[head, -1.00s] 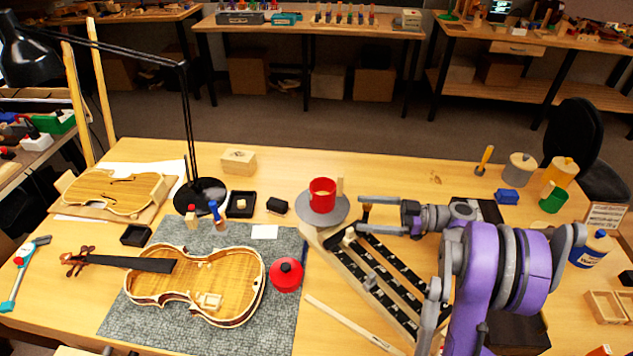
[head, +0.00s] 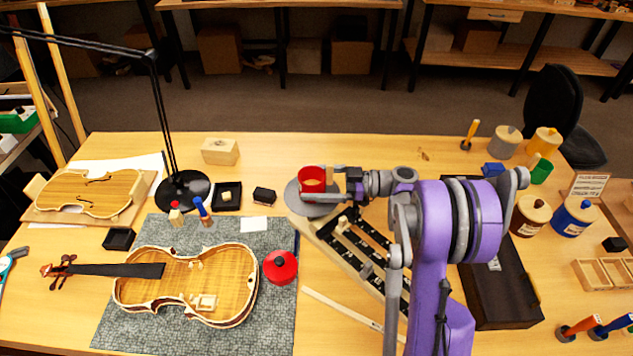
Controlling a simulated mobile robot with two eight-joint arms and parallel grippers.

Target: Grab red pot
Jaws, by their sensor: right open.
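The red pot (head: 312,181) stands upright on a round grey plate (head: 300,203) at the middle of the bench, with something pale inside. Its handle side faces right, toward my right gripper (head: 336,182). My right gripper is open, with its fingers at the right side of the pot, around or beside the handle; I cannot tell whether they touch it. A red lidded round item (head: 281,267) sits lower, on the grey mat. My left gripper is not in view.
A violin body (head: 190,283) lies on the grey mat (head: 275,320). A black lamp base (head: 182,190) stands left of the plate. A slotted wooden rack (head: 340,250) lies under my right arm. A dark case (head: 500,285) is at right. The bench behind the pot is clear.

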